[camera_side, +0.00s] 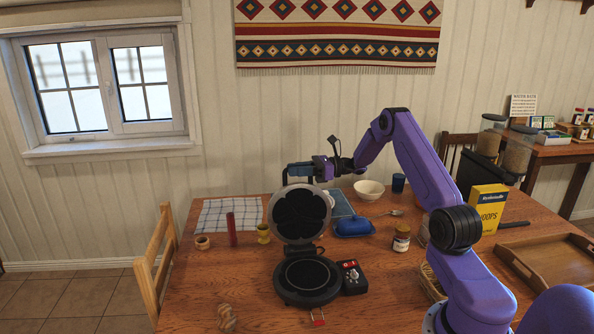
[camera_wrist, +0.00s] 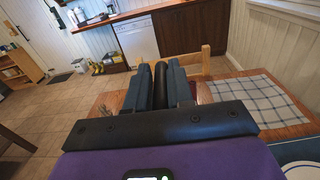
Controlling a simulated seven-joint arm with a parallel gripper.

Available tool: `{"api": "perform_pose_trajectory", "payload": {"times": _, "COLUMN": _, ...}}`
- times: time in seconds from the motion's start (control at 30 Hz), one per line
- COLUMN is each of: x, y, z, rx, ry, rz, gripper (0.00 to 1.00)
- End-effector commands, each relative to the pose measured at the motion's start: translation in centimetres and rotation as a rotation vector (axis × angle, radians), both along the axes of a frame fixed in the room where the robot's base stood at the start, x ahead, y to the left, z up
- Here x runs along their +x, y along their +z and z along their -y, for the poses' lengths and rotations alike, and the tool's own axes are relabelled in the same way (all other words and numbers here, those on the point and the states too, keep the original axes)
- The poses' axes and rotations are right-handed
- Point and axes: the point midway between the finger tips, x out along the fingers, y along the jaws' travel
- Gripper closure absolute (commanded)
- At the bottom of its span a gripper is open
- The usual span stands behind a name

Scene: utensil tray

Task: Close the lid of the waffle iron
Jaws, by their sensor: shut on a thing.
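The black waffle iron stands on the wooden table with its round lid (camera_side: 300,213) raised about upright at the back of its round base (camera_side: 307,281). My gripper (camera_side: 300,174) is at the top edge of the raised lid, partly hidden behind it in the side view. In the wrist view my gripper (camera_wrist: 160,82) is shut on a dark piece between its two blue-grey fingers, which appears to be part of the lid. Most of the lid is hidden in that view.
A control box (camera_side: 352,277) sits right of the base. A blue butter dish (camera_side: 354,227), a jar (camera_side: 401,239), a red cylinder (camera_side: 231,230) and a yellow cup (camera_side: 263,233) stand around. A yellow box (camera_side: 487,211) and wooden tray (camera_side: 555,265) are at right.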

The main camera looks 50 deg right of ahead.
Motion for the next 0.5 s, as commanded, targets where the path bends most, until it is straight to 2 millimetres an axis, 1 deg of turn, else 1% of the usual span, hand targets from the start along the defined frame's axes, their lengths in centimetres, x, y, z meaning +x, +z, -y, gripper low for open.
{"api": "perform_pose_trajectory", "payload": {"times": 0.17, "x": -0.7, "y": 0.3, "z": -0.5, "rx": -0.028, "ry": -0.004, "rz": 0.029, "gripper": 1.00}}
{"api": "perform_pose_trajectory", "payload": {"times": 0.27, "x": -1.5, "y": 0.6, "z": -1.3, "rx": -0.055, "ry": -0.003, "rz": 0.058, "gripper": 1.00}}
{"api": "perform_pose_trajectory", "payload": {"times": 0.5, "x": -4.2, "y": 1.0, "z": -3.9, "rx": -0.154, "ry": -0.003, "rz": 0.162, "gripper": 1.00}}
